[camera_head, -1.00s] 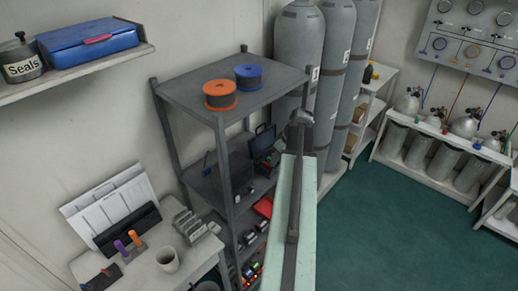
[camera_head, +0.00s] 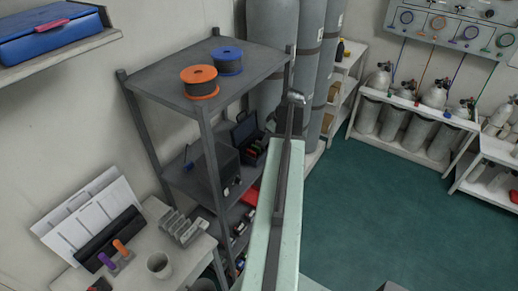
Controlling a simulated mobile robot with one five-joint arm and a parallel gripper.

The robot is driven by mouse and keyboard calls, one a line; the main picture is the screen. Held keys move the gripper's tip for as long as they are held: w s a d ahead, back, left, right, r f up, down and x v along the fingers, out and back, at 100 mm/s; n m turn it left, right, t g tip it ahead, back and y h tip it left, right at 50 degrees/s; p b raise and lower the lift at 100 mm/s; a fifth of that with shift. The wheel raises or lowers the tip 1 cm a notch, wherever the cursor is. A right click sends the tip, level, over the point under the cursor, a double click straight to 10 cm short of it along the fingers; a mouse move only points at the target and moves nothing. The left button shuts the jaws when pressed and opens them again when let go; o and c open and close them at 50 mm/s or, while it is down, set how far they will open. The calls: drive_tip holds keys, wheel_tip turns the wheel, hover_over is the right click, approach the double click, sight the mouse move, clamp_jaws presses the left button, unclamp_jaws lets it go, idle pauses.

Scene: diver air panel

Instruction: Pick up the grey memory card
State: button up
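I cannot pick out the grey memory card in this view. Small things on the shelves and the desk are too small to tell apart. My gripper is not in view.
A dark shelf rack (camera_head: 150,82) holds an orange spool (camera_head: 200,82) and a blue spool (camera_head: 228,61) on top, with a dark box (camera_head: 216,168) and an open case (camera_head: 247,132) below. A white desk (camera_head: 187,262) carries a mug (camera_head: 159,265) and grey slotted holder (camera_head: 182,226). Green floor (camera_head: 375,205) is clear at right.

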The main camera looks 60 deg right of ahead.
sight(260, 145)
drive_tip(key=b+x, duration=0.2)
drive_tip(key=x, duration=0.2)
drive_tip(key=shift+a+b, duration=0.1)
drive_tip(key=shift+b, duration=0.25)
drive_tip(key=shift+r, duration=0.1)
clamp_jaws()
idle(0.8)
